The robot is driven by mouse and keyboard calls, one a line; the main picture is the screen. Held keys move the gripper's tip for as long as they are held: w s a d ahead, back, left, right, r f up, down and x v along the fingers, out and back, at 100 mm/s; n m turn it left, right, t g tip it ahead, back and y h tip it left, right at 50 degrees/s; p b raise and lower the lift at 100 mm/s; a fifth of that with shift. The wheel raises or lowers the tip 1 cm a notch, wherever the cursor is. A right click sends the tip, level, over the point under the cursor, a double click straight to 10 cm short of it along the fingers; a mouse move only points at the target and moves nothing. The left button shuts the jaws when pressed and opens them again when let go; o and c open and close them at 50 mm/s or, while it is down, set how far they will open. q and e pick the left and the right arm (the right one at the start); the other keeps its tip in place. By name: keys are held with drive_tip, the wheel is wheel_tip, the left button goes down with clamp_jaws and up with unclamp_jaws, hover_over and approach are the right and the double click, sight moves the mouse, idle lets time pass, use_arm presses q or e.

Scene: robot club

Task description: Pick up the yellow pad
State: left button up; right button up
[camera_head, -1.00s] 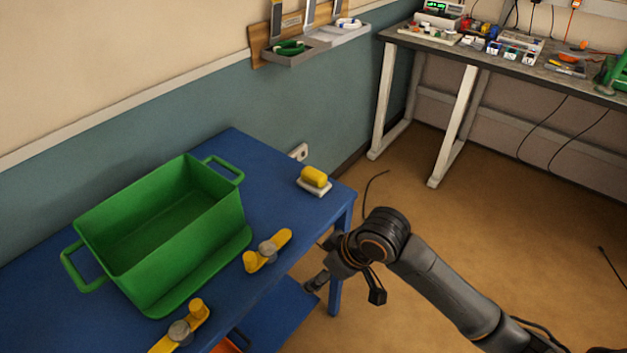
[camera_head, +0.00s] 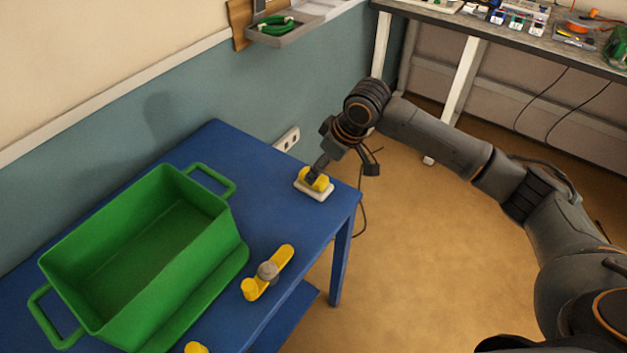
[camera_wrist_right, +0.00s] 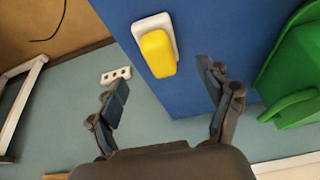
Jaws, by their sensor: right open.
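The yellow pad (camera_head: 317,180) sits on a small white base (camera_head: 305,187) near the far right corner of the blue table (camera_head: 243,165). My right gripper (camera_head: 315,172) is over the pad in the head view, and its finger hides part of it. In the right wrist view the yellow pad (camera_wrist_right: 158,54) lies on its white base (camera_wrist_right: 146,24), ahead of the open fingers. The right gripper (camera_wrist_right: 162,80) is open, with nothing between its fingertips; contact with the pad does not show. My left gripper is not in view.
A green crate (camera_head: 172,285) with handles stands on the table, left of the pad. A yellow clamp-like piece with a grey knob (camera_head: 267,271) lies near the front edge. A wall socket (camera_head: 287,139) is behind the table. Table surface around the pad is clear.

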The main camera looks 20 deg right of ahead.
drive_tip(key=x, duration=0.3)
drive_tip(key=shift+w+a+f, duration=0.1)
drive_tip(key=shift+f, duration=0.1)
drive_tip(key=x, duration=0.2)
drive_tip(key=shift+w+f+p, duration=0.1)
drive_tip(key=shift+f+p, duration=0.2)
drive_tip(key=shift+w+a+f, duration=0.1)
drive_tip(key=shift+w+f, duration=0.05)
drive_tip(key=shift+f, duration=0.15)
drive_tip(key=shift+w+f, duration=0.1)
drive_tip(key=shift+f, duration=0.05)
drive_tip(key=c, duration=1)
drive_tip(key=shift+c, duration=1.2)
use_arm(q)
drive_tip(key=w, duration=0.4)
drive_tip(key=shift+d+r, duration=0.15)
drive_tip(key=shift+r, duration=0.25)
